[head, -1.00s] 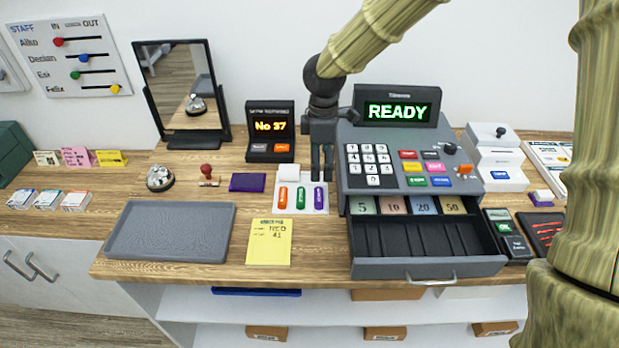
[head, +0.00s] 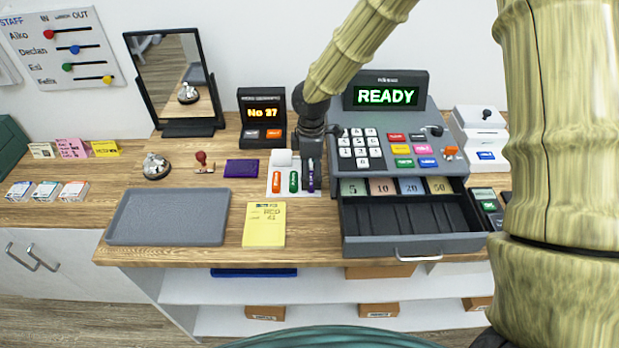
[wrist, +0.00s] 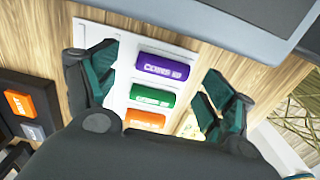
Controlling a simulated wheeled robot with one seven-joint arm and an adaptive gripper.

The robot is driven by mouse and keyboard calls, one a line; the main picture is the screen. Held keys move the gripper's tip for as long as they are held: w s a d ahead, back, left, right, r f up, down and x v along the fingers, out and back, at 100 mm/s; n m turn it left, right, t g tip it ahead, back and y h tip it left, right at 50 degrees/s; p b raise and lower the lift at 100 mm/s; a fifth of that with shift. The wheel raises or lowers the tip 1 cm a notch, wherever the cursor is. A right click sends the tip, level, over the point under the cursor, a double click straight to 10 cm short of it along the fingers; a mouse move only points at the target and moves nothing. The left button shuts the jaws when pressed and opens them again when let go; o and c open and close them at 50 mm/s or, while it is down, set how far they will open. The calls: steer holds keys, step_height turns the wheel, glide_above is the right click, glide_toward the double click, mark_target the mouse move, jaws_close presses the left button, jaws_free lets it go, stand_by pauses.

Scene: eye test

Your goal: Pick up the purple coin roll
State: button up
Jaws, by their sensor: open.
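The purple coin roll (wrist: 165,68) lies on a white tray (wrist: 119,80) beside a green roll (wrist: 153,96) and an orange roll (wrist: 145,119). My gripper (wrist: 163,84) is open in the wrist view, with one finger on each side of the rolls. The purple roll lies between the fingers, near the far end of the gap, and no finger visibly grips it. In the head view my gripper (head: 312,178) is right over the purple roll (head: 311,184) and partly hides it.
The cash register (head: 395,145) with its open drawer (head: 412,242) stands close to the right of my gripper. A number display (head: 262,112) and purple pad (head: 241,168) are to the left. A yellow notepad (head: 264,225) and grey tray (head: 168,217) lie in front.

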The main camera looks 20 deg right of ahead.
steer(key=shift+s+f, duration=0.45)
steer(key=shift+s, duration=0.1)
steer(key=shift+w+f, duration=0.55)
steer(key=shift+f, duration=0.15)
steer(key=shift+s+r, duration=0.25)
steer(key=shift+s, duration=0.05)
steer(key=shift+c, duration=1)
steer(key=shift+f, duration=0.1)
steer(key=c, duration=1)
steer(key=shift+w, duration=0.1)
